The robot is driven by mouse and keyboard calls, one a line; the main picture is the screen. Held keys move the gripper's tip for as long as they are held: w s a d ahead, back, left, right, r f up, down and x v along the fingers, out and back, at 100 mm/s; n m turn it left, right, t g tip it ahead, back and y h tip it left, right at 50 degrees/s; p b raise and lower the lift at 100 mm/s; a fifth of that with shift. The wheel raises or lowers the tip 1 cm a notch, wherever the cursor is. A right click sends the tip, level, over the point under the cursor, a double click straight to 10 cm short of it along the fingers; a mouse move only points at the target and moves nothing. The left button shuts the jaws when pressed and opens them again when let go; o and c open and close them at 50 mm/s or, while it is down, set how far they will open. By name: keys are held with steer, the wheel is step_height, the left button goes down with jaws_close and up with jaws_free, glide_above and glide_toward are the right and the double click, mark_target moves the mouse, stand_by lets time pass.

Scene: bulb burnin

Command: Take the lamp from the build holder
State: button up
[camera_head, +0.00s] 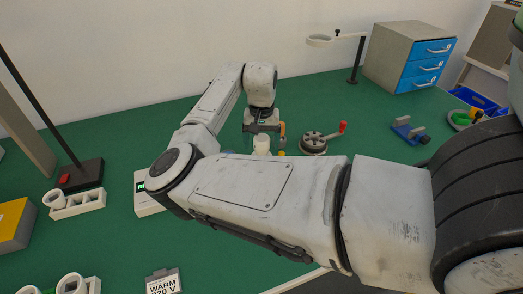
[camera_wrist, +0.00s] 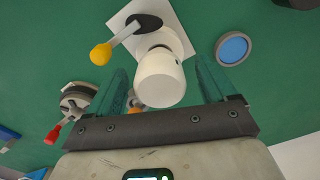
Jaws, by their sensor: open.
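The lamp (camera_wrist: 160,80), white with a rounded end, stands in the build holder (camera_wrist: 177,20), a pale square plate with a dark lever ending in a yellow knob (camera_wrist: 101,54). In the head view the lamp (camera_head: 261,144) shows just below my gripper (camera_head: 262,131). In the wrist view my gripper (camera_wrist: 162,70) is open, its two teal fingers on either side of the lamp with visible gaps. The lamp's lower end and its seat in the holder are mostly hidden.
A round grey fixture with a red-knobbed handle (camera_head: 314,143) stands close to the right. A blue disc in a grey ring (camera_wrist: 233,48) lies near the holder. A white rack (camera_head: 78,204) is at left; a blue-drawered cabinet (camera_head: 408,55) stands at the back right.

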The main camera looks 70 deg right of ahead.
steer(key=shift+f, duration=1.4)
steer(key=shift+c, duration=0.3)
steer(key=c, duration=1)
steer(key=shift+r, duration=0.2)
